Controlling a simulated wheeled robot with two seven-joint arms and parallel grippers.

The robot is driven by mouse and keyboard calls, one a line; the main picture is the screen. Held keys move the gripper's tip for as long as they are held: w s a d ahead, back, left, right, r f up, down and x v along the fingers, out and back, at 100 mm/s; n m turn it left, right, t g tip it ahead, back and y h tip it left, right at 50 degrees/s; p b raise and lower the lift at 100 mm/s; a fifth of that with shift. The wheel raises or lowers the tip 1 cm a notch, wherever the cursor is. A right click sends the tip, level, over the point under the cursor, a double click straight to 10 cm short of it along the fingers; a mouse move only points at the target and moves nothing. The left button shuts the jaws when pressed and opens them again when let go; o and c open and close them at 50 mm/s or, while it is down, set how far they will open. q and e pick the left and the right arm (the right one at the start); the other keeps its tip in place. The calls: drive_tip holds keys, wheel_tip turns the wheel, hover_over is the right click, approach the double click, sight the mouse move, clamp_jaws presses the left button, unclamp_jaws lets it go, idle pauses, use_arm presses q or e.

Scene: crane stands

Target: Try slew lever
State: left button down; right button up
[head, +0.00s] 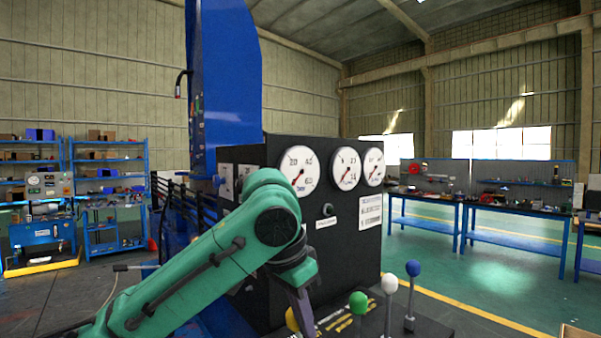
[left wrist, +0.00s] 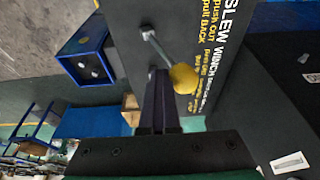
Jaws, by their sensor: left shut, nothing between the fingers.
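The slew lever is a thin metal rod with a yellow ball knob. In the head view the yellow knob (head: 292,319) shows at the bottom, partly hidden behind my gripper. My left gripper (head: 302,312) points down at the panel, shut and empty. In the left wrist view its closed fingers (left wrist: 157,76) are just left of the knob and rod; I cannot tell whether they touch. My right gripper is not in view.
Levers with green (head: 358,302), white (head: 389,284) and blue (head: 413,268) knobs stand right of my gripper. A black cabinet (head: 335,240) with three round gauges rises behind. Blue workbenches (head: 500,212) and shelves (head: 112,185) stand farther off.

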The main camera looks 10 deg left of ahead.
use_arm(q)
drive_tip(key=s+d, duration=0.4)
drive_tip(key=d, duration=0.1)
wheel_tip(320, 180, up, 10)
drive_tip(key=p, duration=0.7)
drive_tip(key=shift+s, duration=0.15)
drive_tip(key=shift+f, duration=0.1)
